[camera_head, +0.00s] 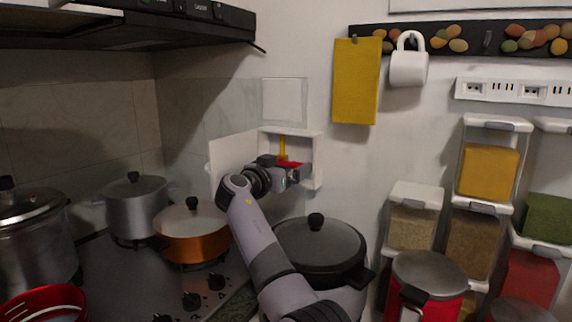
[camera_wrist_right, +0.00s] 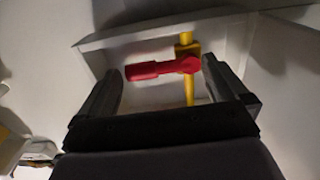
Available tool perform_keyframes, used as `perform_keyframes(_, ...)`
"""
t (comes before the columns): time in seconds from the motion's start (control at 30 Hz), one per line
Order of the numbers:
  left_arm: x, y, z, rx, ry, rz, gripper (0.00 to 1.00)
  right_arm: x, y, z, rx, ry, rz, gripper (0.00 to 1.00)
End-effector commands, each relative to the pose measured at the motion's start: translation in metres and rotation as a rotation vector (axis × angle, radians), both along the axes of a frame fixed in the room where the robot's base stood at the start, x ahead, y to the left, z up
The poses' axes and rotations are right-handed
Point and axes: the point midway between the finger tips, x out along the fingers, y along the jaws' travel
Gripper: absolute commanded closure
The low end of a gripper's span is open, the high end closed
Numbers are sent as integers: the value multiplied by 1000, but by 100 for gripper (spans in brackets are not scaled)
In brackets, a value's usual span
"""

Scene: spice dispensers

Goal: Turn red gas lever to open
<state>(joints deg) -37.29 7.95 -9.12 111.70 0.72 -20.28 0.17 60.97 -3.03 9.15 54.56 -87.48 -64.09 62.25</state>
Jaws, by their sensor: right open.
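The red gas lever (camera_wrist_right: 160,68) sits on a yellow pipe (camera_wrist_right: 188,92) inside a white wall box (camera_wrist_right: 140,36). In the right wrist view the lever lies roughly horizontal, across the upright pipe. In the head view a bit of the red lever (camera_head: 290,164) shows beside my right gripper (camera_head: 300,174), and the yellow pipe (camera_head: 282,146) rises above it. My right gripper also shows in the right wrist view (camera_wrist_right: 170,85). It is open, with one finger on each side of the lever and pipe. I cannot tell whether a finger touches the lever. My left gripper is not in view.
The box's open white door (camera_head: 228,160) stands to the left. Below are a black-lidded pot (camera_head: 320,242), an orange pot (camera_head: 192,232) and the stove (camera_head: 130,275). Spice dispensers (camera_head: 488,172) fill the right. A yellow cloth (camera_head: 356,82) and white mug (camera_head: 408,68) hang above.

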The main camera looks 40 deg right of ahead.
Motion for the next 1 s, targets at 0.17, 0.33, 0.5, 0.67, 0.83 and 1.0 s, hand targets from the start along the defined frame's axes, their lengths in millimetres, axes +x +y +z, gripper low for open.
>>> perform_keyframes(0.17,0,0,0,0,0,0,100,1,-2,0,0,0,0,0)
perform_keyframes(0.33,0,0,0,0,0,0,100,0,-2,0,0,0,-1,23)
perform_keyframes(0.5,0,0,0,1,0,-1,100,0,-2,0,0,0,-1,61)
perform_keyframes(0.67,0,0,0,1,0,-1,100,0,-2,0,-7,16,-2,61)
perform_keyframes(0.83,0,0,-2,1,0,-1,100,0,-2,3,-33,77,-4,61)
perform_keyframes(1.0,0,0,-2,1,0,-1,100,1,-2,7,-77,185,-4,61)
